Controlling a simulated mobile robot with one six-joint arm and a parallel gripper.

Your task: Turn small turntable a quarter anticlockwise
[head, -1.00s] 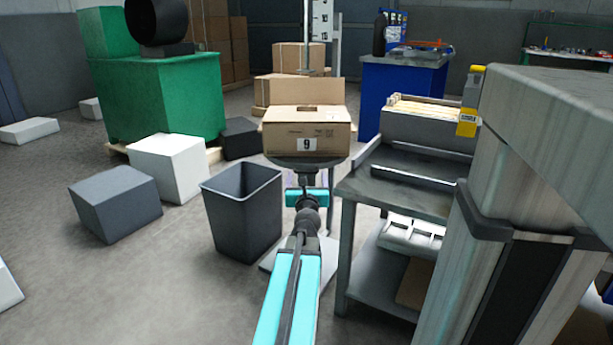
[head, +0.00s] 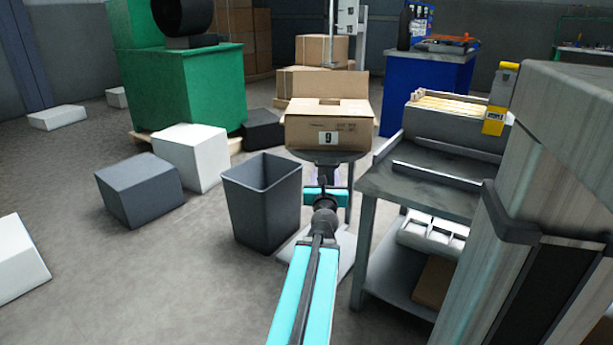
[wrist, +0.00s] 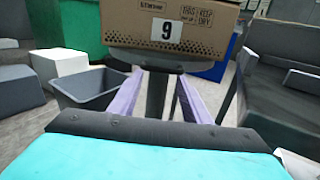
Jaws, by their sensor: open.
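The small turntable (head: 332,156) is a dark round top on a stand, with an open cardboard box (head: 300,132) marked 9 on it. In the wrist view the box (wrist: 118,28) is at the top, its numbered face toward me, and the turntable's dark edge (wrist: 150,62) and post (wrist: 157,92) show under it. My gripper (wrist: 158,92) is open, its two pale purple fingers apart on either side of the post in the picture. I cannot tell whether they touch anything. In the head view my gripper is mostly hidden behind my wrist, just below the turntable.
A dark bin (head: 262,205) stands close on the left; a grey metal bench (head: 425,180) stands close on the right. A grey block (head: 140,190) and a white block (head: 190,155) lie farther left. A large grey cabinet (head: 560,130) fills the right foreground.

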